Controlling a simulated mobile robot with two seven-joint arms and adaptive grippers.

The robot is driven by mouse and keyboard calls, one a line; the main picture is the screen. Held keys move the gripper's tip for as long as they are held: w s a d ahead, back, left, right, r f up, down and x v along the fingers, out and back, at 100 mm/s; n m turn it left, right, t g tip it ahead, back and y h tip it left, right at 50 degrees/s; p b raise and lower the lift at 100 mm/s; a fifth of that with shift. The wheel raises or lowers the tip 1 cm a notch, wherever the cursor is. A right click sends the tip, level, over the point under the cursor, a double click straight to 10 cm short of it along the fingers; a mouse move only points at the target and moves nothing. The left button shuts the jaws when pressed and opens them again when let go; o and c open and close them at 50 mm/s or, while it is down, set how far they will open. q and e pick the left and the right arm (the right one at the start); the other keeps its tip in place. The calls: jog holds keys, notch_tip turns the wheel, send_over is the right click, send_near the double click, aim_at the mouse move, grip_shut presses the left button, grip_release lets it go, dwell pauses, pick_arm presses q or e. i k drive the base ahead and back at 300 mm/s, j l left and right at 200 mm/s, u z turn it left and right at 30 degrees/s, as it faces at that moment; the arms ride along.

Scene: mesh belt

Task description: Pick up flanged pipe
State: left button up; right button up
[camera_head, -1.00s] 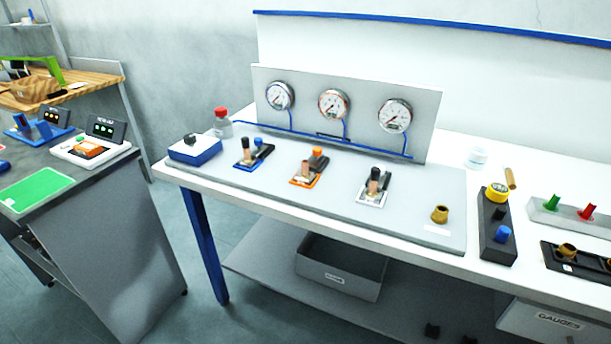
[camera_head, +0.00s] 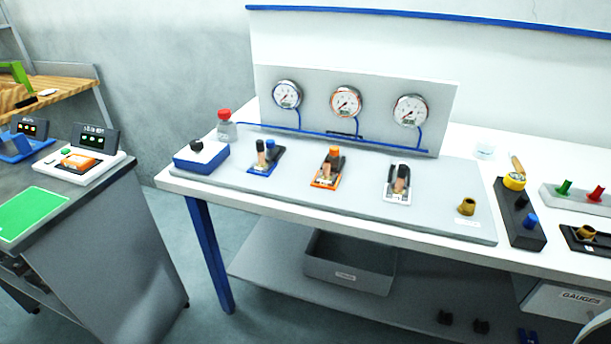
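A short brass fitting (camera_head: 467,206) stands upright at the right end of the grey mat (camera_head: 430,219) on the white bench. Another brass fitting (camera_head: 586,232) sits in a black tray (camera_head: 577,243) at the right edge. I cannot tell for sure whether either is the flanged pipe. Neither of my grippers is in view. A dark curved shape shows at the bottom right corner, too cut off to tell what it is.
Three gauges (camera_head: 346,101) stand behind three small fixtures (camera_head: 327,168) on the mat. A black block (camera_head: 521,228) with coloured knobs is right of the mat. A grey bin (camera_head: 349,270) is on the lower shelf. A side cart (camera_head: 80,240) is at left, with floor between.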

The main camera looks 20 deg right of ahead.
aim_at(325, 177)
jog(key=j+z, duration=0.25)
jog(key=z, duration=0.15)
jog(key=i+j+z, duration=0.1)
jog(key=j+z, duration=0.3)
jog(key=l, duration=0.1)
